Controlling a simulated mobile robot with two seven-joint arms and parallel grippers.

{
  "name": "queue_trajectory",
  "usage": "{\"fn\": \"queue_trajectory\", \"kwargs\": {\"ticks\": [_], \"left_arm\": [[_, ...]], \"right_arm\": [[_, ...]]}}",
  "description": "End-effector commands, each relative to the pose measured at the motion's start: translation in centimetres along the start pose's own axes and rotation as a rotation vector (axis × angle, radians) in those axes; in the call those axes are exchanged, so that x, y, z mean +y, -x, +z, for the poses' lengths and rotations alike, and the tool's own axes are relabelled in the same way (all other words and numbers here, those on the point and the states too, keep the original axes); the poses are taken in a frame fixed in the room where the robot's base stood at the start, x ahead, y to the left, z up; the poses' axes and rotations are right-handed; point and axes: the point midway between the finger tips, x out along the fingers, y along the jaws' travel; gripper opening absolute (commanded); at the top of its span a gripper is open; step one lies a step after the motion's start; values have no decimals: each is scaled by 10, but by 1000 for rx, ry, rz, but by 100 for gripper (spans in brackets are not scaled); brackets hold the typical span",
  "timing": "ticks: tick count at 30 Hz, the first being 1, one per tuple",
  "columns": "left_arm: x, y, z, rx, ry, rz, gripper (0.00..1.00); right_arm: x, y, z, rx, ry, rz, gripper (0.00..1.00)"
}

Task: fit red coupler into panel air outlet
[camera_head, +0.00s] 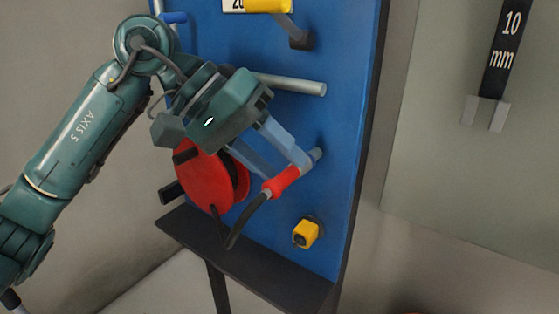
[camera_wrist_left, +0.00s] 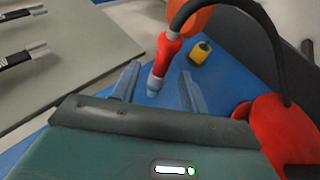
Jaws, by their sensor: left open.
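The red coupler (camera_head: 281,182) with its black hose (camera_head: 247,219) is in front of the blue panel (camera_head: 270,215). A pale metal end (camera_head: 316,154) shows beyond it, past my gripper's fingers; I cannot tell if this is the coupler's tip or the air outlet. My left gripper (camera_head: 283,155) is open, its fingers beside the coupler's front end. In the left wrist view the red coupler (camera_wrist_left: 167,52) points down to a grey-blue end between the open fingers (camera_wrist_left: 158,88), with gaps on both sides. Whether the coupler is seated in the outlet is unclear. My right gripper is not seen.
A red hose reel (camera_head: 203,178) is below my left wrist. A yellow knob (camera_head: 306,233) sticks out lower on the panel, and a grey rod (camera_head: 293,84) above. A dark ledge (camera_head: 270,265) runs along the bottom. A black "10 mm" piece (camera_head: 504,50) is at right.

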Motion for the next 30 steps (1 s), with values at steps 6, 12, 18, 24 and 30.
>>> {"fn": "queue_trajectory", "kwargs": {"ticks": [6, 12, 18, 24, 30], "left_arm": [[0, 59, -1, 9, 1, -2, 44], [1, 98, 0, 7, -1, -1, 44], [1, 117, 0, 4, -1, -1, 44], [1, 120, 0, 4, -1, 0, 44], [0, 120, 0, 4, -1, 0, 44]], "right_arm": [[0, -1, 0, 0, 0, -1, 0], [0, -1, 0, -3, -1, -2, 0], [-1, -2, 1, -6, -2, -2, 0], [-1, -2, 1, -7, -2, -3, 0], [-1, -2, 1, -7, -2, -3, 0]]}}
